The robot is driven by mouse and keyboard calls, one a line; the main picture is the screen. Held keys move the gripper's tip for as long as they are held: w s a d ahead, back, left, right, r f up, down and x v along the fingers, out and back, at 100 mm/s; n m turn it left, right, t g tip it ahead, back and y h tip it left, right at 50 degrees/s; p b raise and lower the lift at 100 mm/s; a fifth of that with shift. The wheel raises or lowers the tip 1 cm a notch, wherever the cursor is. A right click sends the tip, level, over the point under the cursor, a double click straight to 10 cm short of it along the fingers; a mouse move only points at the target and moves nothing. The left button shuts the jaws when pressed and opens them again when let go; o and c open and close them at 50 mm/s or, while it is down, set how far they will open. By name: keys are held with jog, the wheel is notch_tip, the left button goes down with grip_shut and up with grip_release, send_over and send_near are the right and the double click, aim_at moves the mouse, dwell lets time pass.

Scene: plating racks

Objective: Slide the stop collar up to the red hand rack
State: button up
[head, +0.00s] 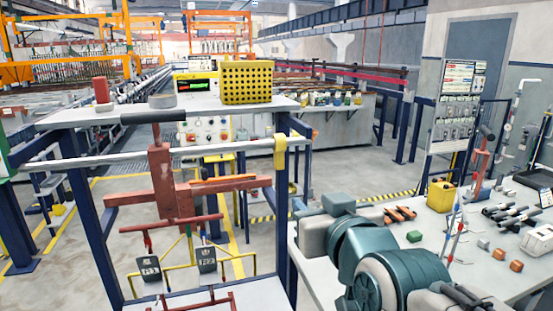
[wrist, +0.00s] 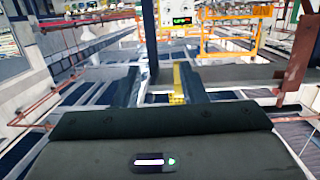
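The red hand rack (head: 166,185) hangs upright from a pale horizontal rail (head: 225,151), left of its middle. Red crossbars and two black tagged pieces hang on it. A yellow stop collar (head: 280,146) sits around the rail near its right end, apart from the rack, with bare rail between them. My gripper (wrist: 160,80) shows in the wrist view as two dark fingers spread apart. A yellow piece (wrist: 178,84) appears between them, nearer the right finger; I cannot tell whether it is the collar. My gripper is not clearly visible in the head view.
A grey shelf (head: 60,118) behind the rail holds a yellow perforated basket (head: 246,83), a red cylinder (head: 101,90) and a grey roll (head: 162,100). Dark blue posts (head: 284,215) flank the rack. A cluttered bench (head: 480,275) stands right, near my arm.

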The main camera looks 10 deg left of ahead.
aim_at(280, 162)
notch_tip(280, 162, up, 4)
jog(key=a+y, duration=0.2)
jog(key=shift+t+h, duration=0.4)
jog(key=shift+t, duration=0.1)
jog(key=p+x, duration=0.2)
jog(key=x, duration=0.4)
jog(key=p+x, duration=0.2)
jog(key=x, duration=0.5)
jog(key=shift+s+a+f, duration=0.15)
jog(key=shift+s+a, duration=0.1)
jog(key=shift+a, duration=0.05)
